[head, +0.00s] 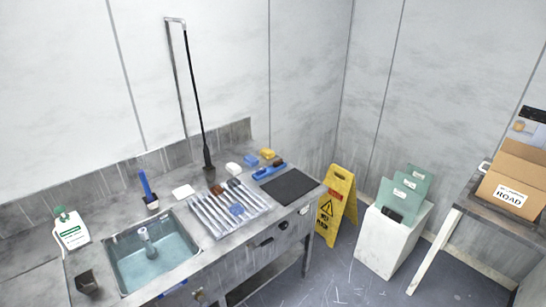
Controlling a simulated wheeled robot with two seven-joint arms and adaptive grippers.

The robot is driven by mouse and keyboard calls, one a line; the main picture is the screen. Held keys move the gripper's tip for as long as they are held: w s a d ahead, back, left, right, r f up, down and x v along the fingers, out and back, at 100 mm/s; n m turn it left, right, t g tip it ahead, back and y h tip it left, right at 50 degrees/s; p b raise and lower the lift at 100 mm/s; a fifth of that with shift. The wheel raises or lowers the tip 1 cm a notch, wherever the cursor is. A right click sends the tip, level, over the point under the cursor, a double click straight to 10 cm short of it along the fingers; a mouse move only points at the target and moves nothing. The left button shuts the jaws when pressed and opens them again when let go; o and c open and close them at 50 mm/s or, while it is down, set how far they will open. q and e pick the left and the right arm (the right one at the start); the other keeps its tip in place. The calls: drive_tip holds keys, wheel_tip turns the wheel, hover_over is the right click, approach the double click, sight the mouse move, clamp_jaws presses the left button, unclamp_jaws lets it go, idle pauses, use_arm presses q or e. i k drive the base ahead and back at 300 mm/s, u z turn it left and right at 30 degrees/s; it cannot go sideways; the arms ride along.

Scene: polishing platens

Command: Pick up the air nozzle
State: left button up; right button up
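A thin black hose (194,90) runs down from a bent metal pipe (174,60) at the wall to the back of the counter. Its dark, wider lower end (208,168) looks like the air nozzle, but it is too small to be sure. A blue upright tool (146,183) stands in a dark holder (152,202) to the left, behind the sink; I cannot tell what it is. Neither of my grippers is in view.
The grey counter holds a sink (118,240), a ribbed rack (213,222), a dark mat (289,187), a white-green bottle (71,231), a dark cup (87,281) and blue and yellow blocks (267,153). A yellow floor sign (337,200) and white bin (390,245) stand right.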

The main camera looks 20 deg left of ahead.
sight(206, 151)
drive_tip(key=z, duration=0.4)
drive_tip(key=i, duration=2.45)
drive_tip(key=u, duration=3.3)
